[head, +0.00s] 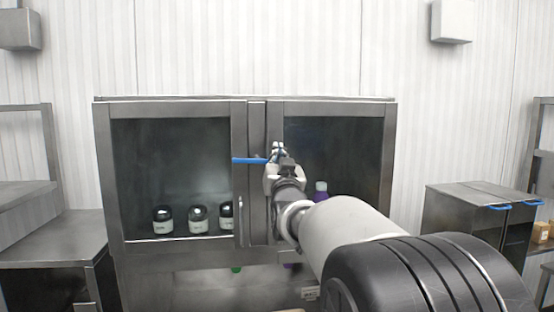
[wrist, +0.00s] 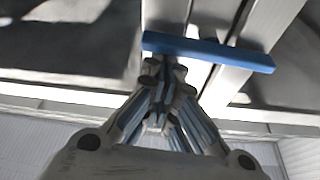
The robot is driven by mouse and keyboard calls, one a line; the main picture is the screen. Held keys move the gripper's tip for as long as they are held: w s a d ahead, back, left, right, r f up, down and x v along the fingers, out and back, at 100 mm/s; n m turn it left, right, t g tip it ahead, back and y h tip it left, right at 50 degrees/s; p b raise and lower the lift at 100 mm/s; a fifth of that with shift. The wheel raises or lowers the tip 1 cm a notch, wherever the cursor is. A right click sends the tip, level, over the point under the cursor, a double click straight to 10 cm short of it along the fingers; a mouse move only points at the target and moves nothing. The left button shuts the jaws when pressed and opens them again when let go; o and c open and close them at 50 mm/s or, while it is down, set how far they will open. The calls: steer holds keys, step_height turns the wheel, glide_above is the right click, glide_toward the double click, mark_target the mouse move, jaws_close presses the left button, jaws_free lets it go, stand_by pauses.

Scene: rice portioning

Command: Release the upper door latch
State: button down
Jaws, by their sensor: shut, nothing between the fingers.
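The upper door latch is a blue bar (head: 249,160) lying about level across the meeting frames of the cabinet's two doors. In the wrist view the blue bar (wrist: 215,53) runs slightly tilted across the metal door frames. My gripper (head: 278,155) is at the bar's right end in the head view, in front of the right door's frame. In the wrist view my gripper (wrist: 164,72) has its fingertips together just below the bar, near its left end. I cannot tell whether they touch it. The fingers hold nothing.
A metal table (head: 50,250) stands at left. A metal unit with blue handles (head: 470,205) stands at right.

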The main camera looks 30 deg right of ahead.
steer(key=f+m+g+h, duration=0.1)
steer(key=f+m, duration=0.1)
steer(key=m, duration=0.3)
steer(key=f+m+g+h+b, duration=0.1)
steer(key=f+m+g, duration=0.1)
steer(key=m, duration=0.4)
steer(key=a+f+m+g+h+b, duration=0.1)
steer(key=m+g, duration=0.1)
steer(key=m, duration=0.3)
steer(key=shift+w+f+m+h, duration=0.2)
steer(key=shift+f+m+h, duration=0.2)
steer(key=s+a+b, duration=0.1)
steer(key=s+a, duration=0.1)
steer(key=s, duration=0.7)
steer(key=shift+a+b, duration=0.15)
steer(key=shift+b, duration=0.15)
steer(key=shift+s, duration=0.15)
